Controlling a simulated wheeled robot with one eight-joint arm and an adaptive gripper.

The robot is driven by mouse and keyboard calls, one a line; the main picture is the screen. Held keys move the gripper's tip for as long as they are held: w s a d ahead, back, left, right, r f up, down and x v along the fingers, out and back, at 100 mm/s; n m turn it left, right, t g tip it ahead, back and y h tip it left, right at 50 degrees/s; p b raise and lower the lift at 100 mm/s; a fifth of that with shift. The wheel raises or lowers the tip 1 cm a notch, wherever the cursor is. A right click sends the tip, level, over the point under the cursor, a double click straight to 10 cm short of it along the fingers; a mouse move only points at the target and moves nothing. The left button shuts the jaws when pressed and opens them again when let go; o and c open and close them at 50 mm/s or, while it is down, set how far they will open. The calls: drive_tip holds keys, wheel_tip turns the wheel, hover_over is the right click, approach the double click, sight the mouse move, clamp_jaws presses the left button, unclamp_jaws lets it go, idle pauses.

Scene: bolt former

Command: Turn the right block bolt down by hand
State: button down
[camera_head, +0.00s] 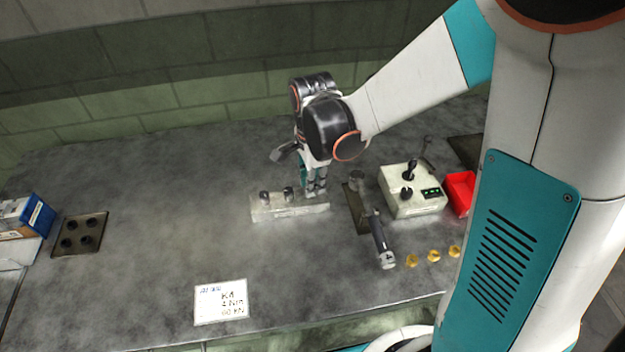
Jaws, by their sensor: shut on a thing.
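A pale block (290,210) lies on the grey bench near the middle. Two dark bolts stand upright on it, a left bolt (264,197) and a middle bolt (288,193). My gripper (316,192) points down over the block's right end. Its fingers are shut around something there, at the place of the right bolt. The fingers hide that bolt, so its height cannot be seen.
Right of the block are a dark plate with a post (356,183), a tool with a dark handle (380,240), a control box (411,190), a red bin (459,190) and brass pieces (433,256). A label card (221,302) lies in front. The bench's left middle is clear.

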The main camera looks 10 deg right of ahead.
drive_tip(key=shift+w, duration=0.1)
idle(0.4)
drive_tip(key=c, duration=1.4)
unclamp_jaws()
drive_tip(key=shift+c, duration=0.2)
wheel_tip(320, 180, up, 12)
drive_tip(key=shift+s, duration=0.2)
drive_tip(key=shift+r, duration=0.1)
drive_tip(key=s+d+r+n+t, duration=0.4)
drive_tip(key=s+d+n+t, duration=0.3)
drive_tip(key=s+n, duration=0.6)
drive_tip(key=d+n, duration=0.1)
drive_tip(key=n, duration=0.2)
drive_tip(key=shift+d, duration=0.15)
